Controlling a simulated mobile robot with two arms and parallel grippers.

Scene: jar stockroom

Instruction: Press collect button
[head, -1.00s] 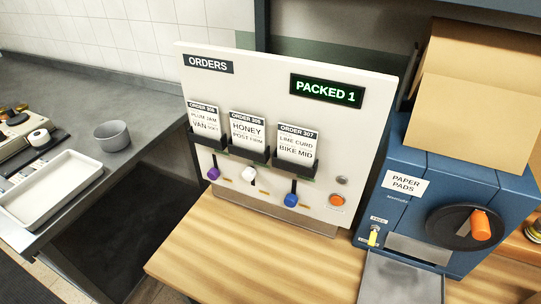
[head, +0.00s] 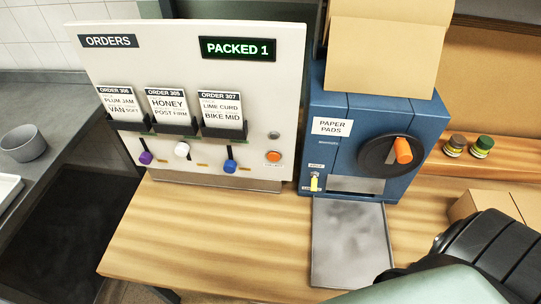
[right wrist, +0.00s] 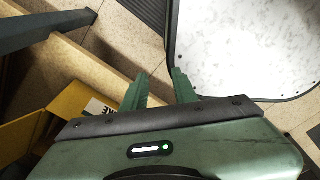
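The white orders panel (head: 200,60) stands at the back of the wooden counter. An orange round button (head: 273,157) sits low on its right side, with a small label too small to read. A small grey round fitting (head: 274,135) is above it. Nothing touches the button. My right arm shows at the lower right of the head view, but its gripper is outside that view. In the right wrist view my right gripper (right wrist: 157,80) has its two green fingers apart, with nothing between them. My left gripper is not in view.
Three order cards sit in holders above purple, white and blue knobs. A blue paper pads machine (head: 350,120) with an orange-handled wheel stands right of the panel, a metal tray (head: 350,240) before it. Two small jars and a cardboard box are at the right. The wooden counter (head: 210,225) is clear.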

